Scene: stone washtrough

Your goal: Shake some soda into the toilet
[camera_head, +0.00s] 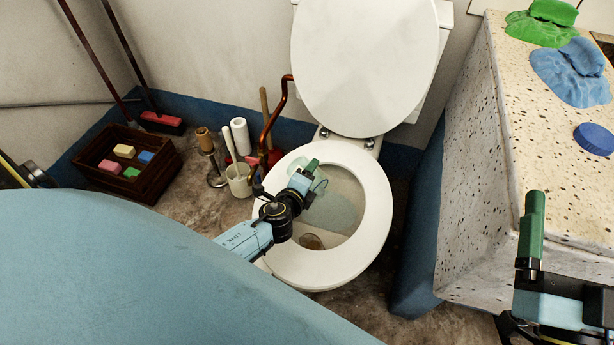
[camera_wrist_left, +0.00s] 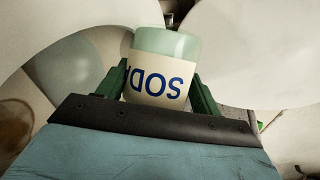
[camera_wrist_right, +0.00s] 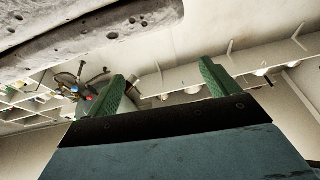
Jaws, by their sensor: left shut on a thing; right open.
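The white toilet (camera_head: 375,215) stands in the middle of the head view with its lid up and seat down. My left gripper (camera_head: 307,172) is over the bowl opening. In the left wrist view it is shut on the soda container (camera_wrist_left: 160,88), a pale green vessel with a cream label whose blue letters appear upside down. In the head view the soda container (camera_head: 320,182) is a pale, see-through shape at the fingers, partly hidden by the gripper. No falling soda is visible. My right gripper (camera_head: 532,225) is open and empty in front of the speckled stone trough.
The speckled trough (camera_head: 468,170) stands at right, with green (camera_head: 540,28) and blue cloths (camera_head: 572,72) and a blue round lid (camera_head: 594,138) on top. A wooden crate (camera_head: 150,185) with coloured blocks, a brush holder (camera_head: 238,180) and a paper roll (camera_head: 240,137) stand left of the toilet.

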